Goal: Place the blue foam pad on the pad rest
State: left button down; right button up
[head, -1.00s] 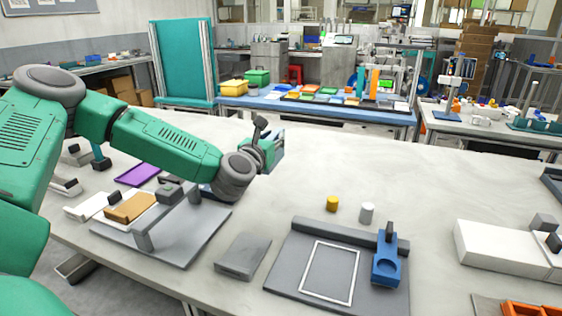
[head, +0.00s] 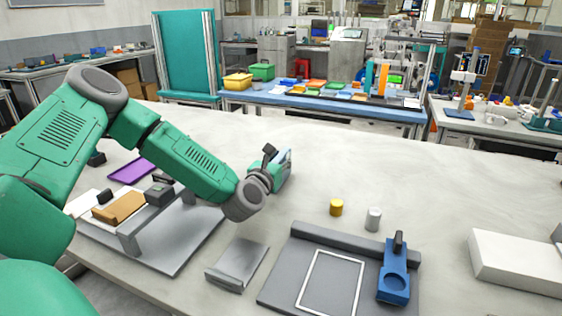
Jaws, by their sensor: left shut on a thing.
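My left gripper (head: 275,172) is in the air over the middle of the table, pointing away from me. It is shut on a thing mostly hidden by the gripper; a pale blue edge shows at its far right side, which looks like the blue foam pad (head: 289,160). A low grey block (head: 238,264) lies on the table nearer to me, below and left of the gripper; it may be the pad rest, but I cannot tell for sure. My right gripper is out of view.
A grey board (head: 283,287) with a white outline carries a blue fixture (head: 394,273) at front right. A yellow cylinder (head: 336,207) and a grey cylinder (head: 373,219) stand behind it. A grey stand (head: 188,247) is at left. The table behind the cylinders is clear.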

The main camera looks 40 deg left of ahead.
pick_arm(q)
jog(key=shift+f, duration=0.35)
jog(key=shift+r, duration=0.1)
jog(key=c, duration=1.6)
grip_release()
jog(key=shift+d, duration=0.2)
jog(key=shift+o, duration=1.3)
jog(key=shift+d+r, duration=0.1)
jog(key=shift+d, duration=0.1)
